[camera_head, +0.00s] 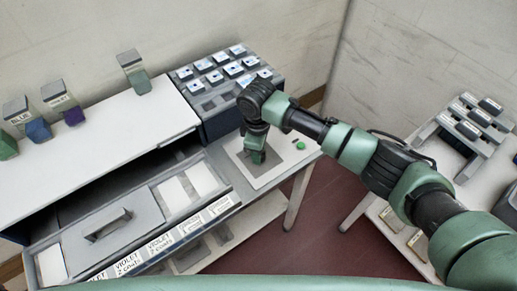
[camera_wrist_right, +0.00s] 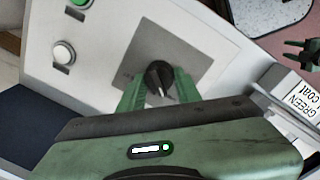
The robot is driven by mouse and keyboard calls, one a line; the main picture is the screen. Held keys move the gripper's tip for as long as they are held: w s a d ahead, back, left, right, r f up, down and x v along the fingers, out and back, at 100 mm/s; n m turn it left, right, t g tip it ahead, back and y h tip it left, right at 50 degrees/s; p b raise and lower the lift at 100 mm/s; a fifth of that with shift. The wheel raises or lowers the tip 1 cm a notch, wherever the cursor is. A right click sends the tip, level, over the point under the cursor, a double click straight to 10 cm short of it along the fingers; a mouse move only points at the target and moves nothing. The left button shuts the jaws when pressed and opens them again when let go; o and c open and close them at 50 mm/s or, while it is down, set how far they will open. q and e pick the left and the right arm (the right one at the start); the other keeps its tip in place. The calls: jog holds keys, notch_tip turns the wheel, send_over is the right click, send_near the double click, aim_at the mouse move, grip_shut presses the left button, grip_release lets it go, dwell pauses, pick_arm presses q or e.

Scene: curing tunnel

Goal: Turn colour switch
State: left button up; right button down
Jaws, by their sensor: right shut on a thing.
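The colour switch is a dark knob (camera_wrist_right: 158,75) on a grey square plate set in a pale panel (camera_head: 264,181). My right gripper (camera_head: 258,157) is over this plate in the head view. In the right wrist view its two green fingers (camera_wrist_right: 158,88) are shut on the knob, one on each side. The head view hides the knob behind the gripper. A small dark green gripper (camera_wrist_right: 287,51) at the right edge of the wrist view appears to be my left one, with its fingers apart and empty.
A green button (camera_head: 300,146) and a white button (camera_wrist_right: 63,53) sit on the panel beside the switch. A rack of labelled blocks (camera_head: 222,75) stands behind it. Another table (camera_head: 385,225) stands right.

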jog(key=shift+r, duration=0.1)
jog(key=c, duration=1)
grip_release()
jog(key=r, duration=0.4)
jog(key=r+b, duration=0.1)
jog(key=r, duration=0.2)
jog(key=shift+s+r, duration=0.2)
jog(key=shift+r, duration=0.15)
